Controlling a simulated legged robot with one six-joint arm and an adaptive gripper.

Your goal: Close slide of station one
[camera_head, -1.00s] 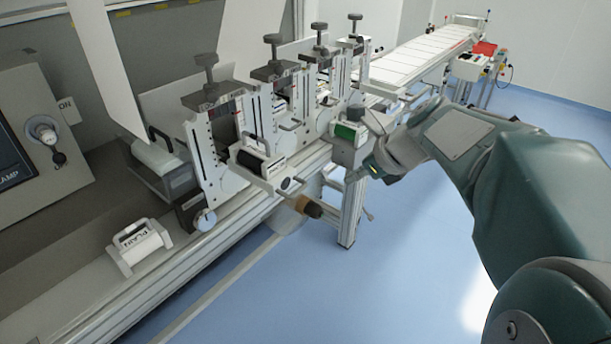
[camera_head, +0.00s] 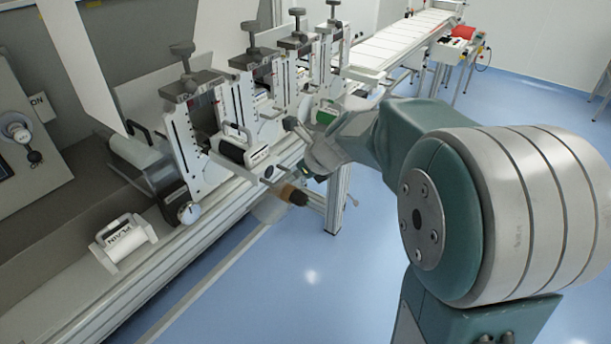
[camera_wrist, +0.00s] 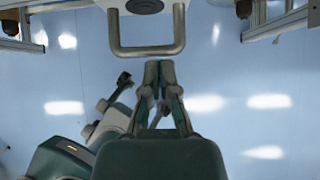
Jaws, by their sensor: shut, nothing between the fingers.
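Station one (camera_head: 200,125) is the nearest upright frame in the head view. Its slide (camera_head: 245,166) is pulled out toward the aisle and carries a dark cassette with a handle on top (camera_head: 240,148). My gripper (camera_head: 293,128) is at the right of this slide, partly hidden by my own arm. In the wrist view, my gripper (camera_wrist: 160,68) is shut and empty. Its fingertips point at a U-shaped metal handle (camera_wrist: 147,52) and lie just below its crossbar; I cannot tell whether they touch.
More stations (camera_head: 295,62) stand in a row behind, one with a green cassette (camera_head: 325,116). A brown-and-black knob (camera_head: 291,194) juts out below the slide. A white PLAIN cassette (camera_head: 123,241) rests on the bench at left. The blue floor (camera_head: 310,280) in front is clear.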

